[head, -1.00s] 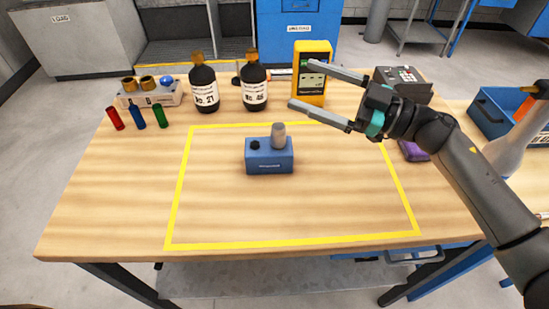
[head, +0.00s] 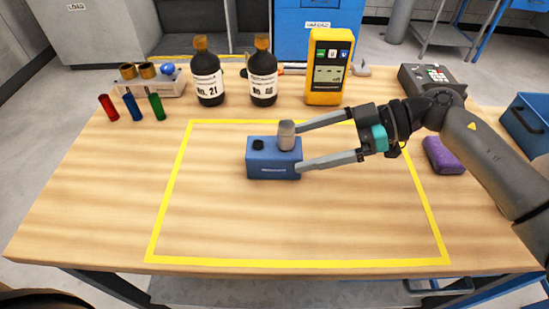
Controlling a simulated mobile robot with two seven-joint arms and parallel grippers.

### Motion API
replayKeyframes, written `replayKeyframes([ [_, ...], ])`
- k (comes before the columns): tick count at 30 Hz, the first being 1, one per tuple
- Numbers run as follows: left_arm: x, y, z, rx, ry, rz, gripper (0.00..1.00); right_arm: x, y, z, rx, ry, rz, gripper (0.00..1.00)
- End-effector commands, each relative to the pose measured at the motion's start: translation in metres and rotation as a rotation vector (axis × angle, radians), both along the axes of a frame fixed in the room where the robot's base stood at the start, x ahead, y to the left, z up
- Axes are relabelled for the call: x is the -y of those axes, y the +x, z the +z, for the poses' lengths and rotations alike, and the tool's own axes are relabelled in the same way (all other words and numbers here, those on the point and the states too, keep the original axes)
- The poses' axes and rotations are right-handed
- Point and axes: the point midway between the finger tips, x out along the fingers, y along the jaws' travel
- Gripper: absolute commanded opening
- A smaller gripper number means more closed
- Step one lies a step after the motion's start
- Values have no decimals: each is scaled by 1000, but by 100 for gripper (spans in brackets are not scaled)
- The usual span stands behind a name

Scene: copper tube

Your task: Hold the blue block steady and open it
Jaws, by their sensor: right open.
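The blue block (head: 268,170) stands on the wooden table inside the yellow taped outline. One fingertip is close to the grey cap and the other is by the block's right end. I cannot tell whether they touch. My left gripper is not in view.
Two dark bottles, labelled in white (head: 208,80), and a yellow meter (head: 327,68) stand behind the outline. Red, blue and green tubes (head: 132,106) are at the left. A purple item (head: 443,155) lies right of the outline. The outlined area in front of the block is clear.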

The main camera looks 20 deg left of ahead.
Motion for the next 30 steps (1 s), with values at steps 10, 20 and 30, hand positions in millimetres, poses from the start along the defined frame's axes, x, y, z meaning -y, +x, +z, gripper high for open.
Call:
replayKeyframes([
  [10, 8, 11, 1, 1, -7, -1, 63, -19, -5, -8, 1, 3, 2, 100],
  [20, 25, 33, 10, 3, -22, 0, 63, -50, -9, -19, 1, 3, 2, 100],
  [30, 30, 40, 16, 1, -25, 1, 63, -62, -12, -23, 0, 2, -1, 100],
])
